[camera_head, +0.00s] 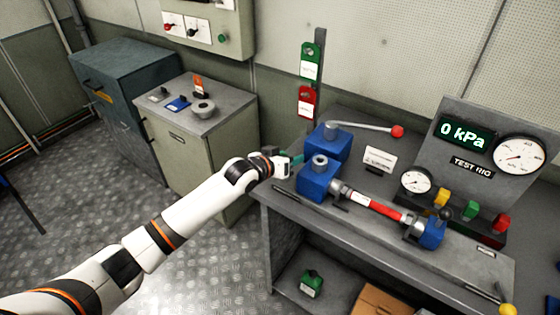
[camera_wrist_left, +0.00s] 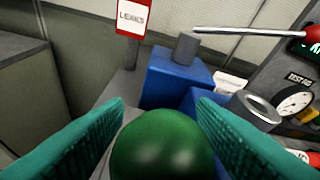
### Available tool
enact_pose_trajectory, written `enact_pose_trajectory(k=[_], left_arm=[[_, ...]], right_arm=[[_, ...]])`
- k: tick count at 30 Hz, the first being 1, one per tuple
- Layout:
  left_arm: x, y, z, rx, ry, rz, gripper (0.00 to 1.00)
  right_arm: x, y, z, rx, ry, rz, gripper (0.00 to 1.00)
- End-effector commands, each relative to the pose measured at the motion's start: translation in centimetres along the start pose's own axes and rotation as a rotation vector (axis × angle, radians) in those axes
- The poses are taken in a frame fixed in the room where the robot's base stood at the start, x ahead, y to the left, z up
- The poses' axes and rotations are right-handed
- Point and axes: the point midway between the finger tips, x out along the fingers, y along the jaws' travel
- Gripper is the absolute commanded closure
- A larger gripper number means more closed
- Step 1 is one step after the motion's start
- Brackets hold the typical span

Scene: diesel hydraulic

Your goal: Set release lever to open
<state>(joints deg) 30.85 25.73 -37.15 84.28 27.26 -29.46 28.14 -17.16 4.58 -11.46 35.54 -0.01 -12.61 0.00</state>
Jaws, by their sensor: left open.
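My left gripper (camera_head: 292,158) is at the left end of the workbench, beside the blue pump blocks. In the left wrist view its two teal fingers (camera_wrist_left: 160,108) are open. A glossy dark green ball knob (camera_wrist_left: 160,148) sits low between them, with gaps visible near the fingertips. The knob and any lever below it are hidden in the head view, so I cannot tell which way the lever points. The blue block (camera_head: 325,141) carries a long metal handle (camera_head: 362,127) with a red ball end (camera_head: 397,131). My right gripper is not in view.
A second blue block (camera_head: 318,180) joins a red hose (camera_head: 385,207) to a blue end piece (camera_head: 432,233). The gauge panel (camera_head: 505,125) reads 0 kPa. Green and red tags (camera_head: 306,102) hang on a post behind my gripper. A cabinet (camera_head: 190,160) stands left of the bench.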

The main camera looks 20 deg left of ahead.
Motion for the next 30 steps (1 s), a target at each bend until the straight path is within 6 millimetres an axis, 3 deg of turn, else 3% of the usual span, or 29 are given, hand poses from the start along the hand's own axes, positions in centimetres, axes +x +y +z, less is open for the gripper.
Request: enact_pose_trajectory(k=[18, 30], left_arm=[[-10.1, 0.1, -0.3, 0.0, 0.006, 0.002, 0.48], [-11.4, 0.1, -0.2, -0.001, 0.006, 0.001, 0.48]], right_arm=[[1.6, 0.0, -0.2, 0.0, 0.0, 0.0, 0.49], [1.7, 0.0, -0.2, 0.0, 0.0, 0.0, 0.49]])
